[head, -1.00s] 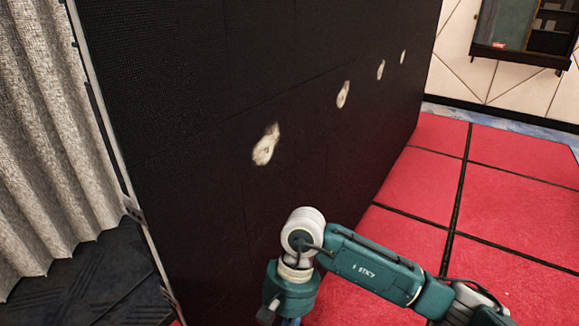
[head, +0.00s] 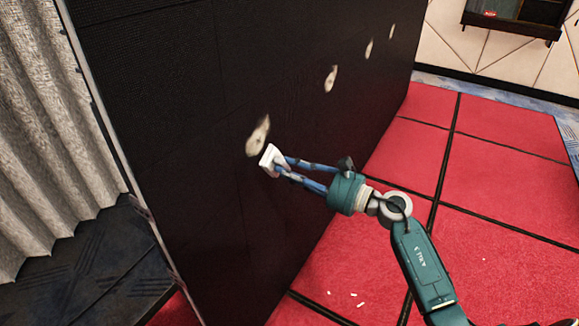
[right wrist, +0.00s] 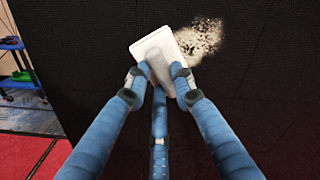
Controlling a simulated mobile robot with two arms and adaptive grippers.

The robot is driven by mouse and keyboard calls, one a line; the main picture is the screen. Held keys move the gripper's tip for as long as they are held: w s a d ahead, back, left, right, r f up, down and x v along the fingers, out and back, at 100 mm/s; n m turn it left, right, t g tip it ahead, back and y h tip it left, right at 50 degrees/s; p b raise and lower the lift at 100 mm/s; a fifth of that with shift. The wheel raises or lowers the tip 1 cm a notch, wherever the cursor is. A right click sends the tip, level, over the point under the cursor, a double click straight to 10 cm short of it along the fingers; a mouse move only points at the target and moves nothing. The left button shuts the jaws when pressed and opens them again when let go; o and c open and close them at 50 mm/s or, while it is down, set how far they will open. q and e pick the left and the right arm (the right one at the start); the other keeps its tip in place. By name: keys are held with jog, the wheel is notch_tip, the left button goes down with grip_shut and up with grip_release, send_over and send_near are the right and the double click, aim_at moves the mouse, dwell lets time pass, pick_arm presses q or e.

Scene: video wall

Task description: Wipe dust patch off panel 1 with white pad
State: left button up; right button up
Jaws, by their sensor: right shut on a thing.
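The white pad (head: 270,160) is held in my right gripper (head: 282,166), whose blue fingers are shut on it. In the head view the pad is at the lower right edge of the nearest dust patch (head: 258,136) on the black wall (head: 215,200). In the right wrist view the pad (right wrist: 155,50) is tilted, and the pale, speckled dust patch (right wrist: 200,38) shows beyond its upper right side. I cannot tell whether the pad touches the wall. My left gripper is not in view.
More pale patches (head: 331,78) run along the wall towards the far right. The red tiled floor (head: 490,200) is open to the right, with small white bits (head: 360,300) on it. A grey curtain (head: 50,130) hangs at the left. A blue cart (right wrist: 20,70) shows in the wrist view.

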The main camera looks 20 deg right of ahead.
jog(key=shift+w+a+r, duration=0.15)
jog(key=shift+w+a, duration=0.15)
jog(key=shift+w, duration=0.2)
jog(key=x, duration=0.3)
jog(key=shift+s+p, duration=0.1)
jog(key=shift+p, duration=0.3)
jog(key=shift+x, duration=0.95)
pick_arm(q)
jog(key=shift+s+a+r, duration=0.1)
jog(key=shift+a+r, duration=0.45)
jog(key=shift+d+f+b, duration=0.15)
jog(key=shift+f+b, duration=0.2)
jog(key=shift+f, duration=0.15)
pick_arm(e)
jog(key=shift+x, duration=0.95)
